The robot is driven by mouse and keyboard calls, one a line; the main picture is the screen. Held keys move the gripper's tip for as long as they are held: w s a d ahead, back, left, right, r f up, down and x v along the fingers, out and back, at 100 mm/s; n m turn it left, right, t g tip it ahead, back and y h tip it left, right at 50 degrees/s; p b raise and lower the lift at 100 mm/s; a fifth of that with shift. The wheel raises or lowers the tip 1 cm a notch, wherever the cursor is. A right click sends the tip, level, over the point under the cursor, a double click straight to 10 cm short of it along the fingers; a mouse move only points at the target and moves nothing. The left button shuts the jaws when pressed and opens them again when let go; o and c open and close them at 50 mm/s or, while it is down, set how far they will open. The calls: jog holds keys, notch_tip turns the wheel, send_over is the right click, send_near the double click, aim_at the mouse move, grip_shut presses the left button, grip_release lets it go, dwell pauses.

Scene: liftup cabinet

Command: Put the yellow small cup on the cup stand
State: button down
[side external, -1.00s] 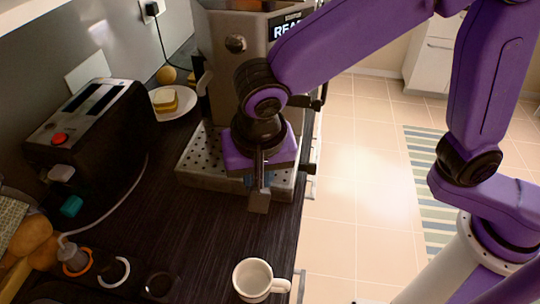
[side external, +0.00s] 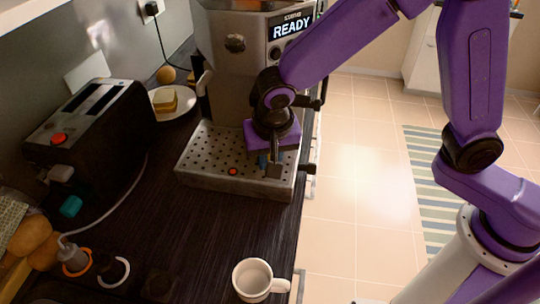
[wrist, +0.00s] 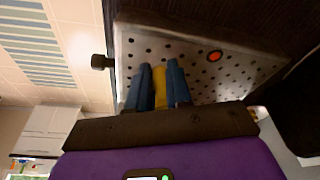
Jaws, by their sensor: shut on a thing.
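My gripper (side external: 268,168) is over the right end of the coffee machine's perforated metal tray (side external: 215,165), the only surface like a cup stand in view. In the wrist view, its blue fingers (wrist: 160,90) are closed around a narrow yellow thing (wrist: 161,92), which looks like the yellow small cup. Only a strip of the yellow shows; the fingers hide the rest, and I cannot see it in the side view. The tray (wrist: 220,85) lies beyond the fingertips in the wrist view. I cannot tell whether the cup touches the tray.
The coffee machine (side external: 228,75) with a READY display stands behind the tray. A white mug (side external: 253,280) is at the counter's front edge. A black toaster (side external: 90,130) and a plate with a sandwich (side external: 185,108) are at left. The middle counter is clear.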

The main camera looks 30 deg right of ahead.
jog(key=shift+w+d+f, duration=0.25)
jog(key=shift+w+f, duration=0.05)
jog(key=shift+f, duration=0.05)
jog(key=shift+f, duration=0.15)
jog(key=c, duration=1)
grip_release()
jog(key=shift+c, duration=0.2)
jog(key=v, duration=1.2)
